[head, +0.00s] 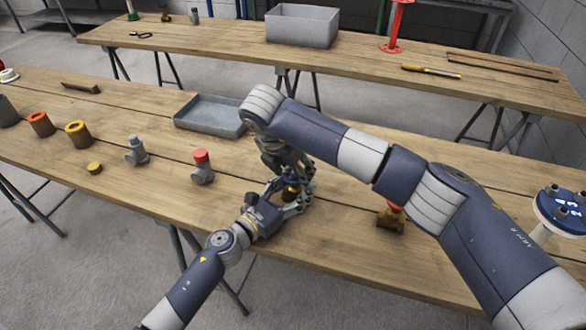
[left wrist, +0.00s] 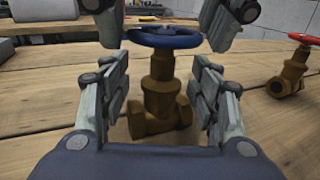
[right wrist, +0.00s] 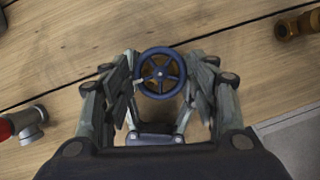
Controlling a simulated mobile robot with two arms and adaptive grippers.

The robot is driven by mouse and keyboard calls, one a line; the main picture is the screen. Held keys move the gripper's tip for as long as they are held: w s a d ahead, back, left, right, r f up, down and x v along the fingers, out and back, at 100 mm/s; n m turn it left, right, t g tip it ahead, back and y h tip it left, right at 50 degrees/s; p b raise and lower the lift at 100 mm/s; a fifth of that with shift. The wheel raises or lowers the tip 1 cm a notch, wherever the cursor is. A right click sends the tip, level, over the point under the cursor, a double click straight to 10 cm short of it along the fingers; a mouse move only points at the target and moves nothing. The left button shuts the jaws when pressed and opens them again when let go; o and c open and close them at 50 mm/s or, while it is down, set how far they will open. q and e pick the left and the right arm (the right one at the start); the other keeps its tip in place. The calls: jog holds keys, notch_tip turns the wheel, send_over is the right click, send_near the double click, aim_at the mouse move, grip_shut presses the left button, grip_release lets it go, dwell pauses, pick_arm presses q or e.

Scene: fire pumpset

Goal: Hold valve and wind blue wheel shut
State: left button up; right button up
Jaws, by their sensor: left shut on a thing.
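The brass valve (left wrist: 160,95) stands upright on the table with a blue wheel (left wrist: 163,38) on top. My left gripper (left wrist: 162,95) has its fingers on both sides of the valve body, below the wheel, and is shut on it. My right gripper (right wrist: 163,80) points down from above. Its fingers are spread on either side of the blue wheel (right wrist: 160,73), with a narrow gap showing. In the head view the valve (head: 291,191) is mostly hidden between my left gripper (head: 290,200) and my right gripper (head: 287,178).
A brass valve with a red wheel (head: 391,217) stands to the right. A grey fitting with a red cap (head: 202,167), another grey fitting (head: 136,151) and a grey tray (head: 208,117) are on the same table (head: 120,190). A blue-topped round stand (head: 562,207) is at far right.

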jog(key=shift+o, duration=0.3)
jog(key=v, duration=1.2)
pick_arm(q)
jog(key=o, duration=1.5)
jog(key=shift+o, duration=0.2)
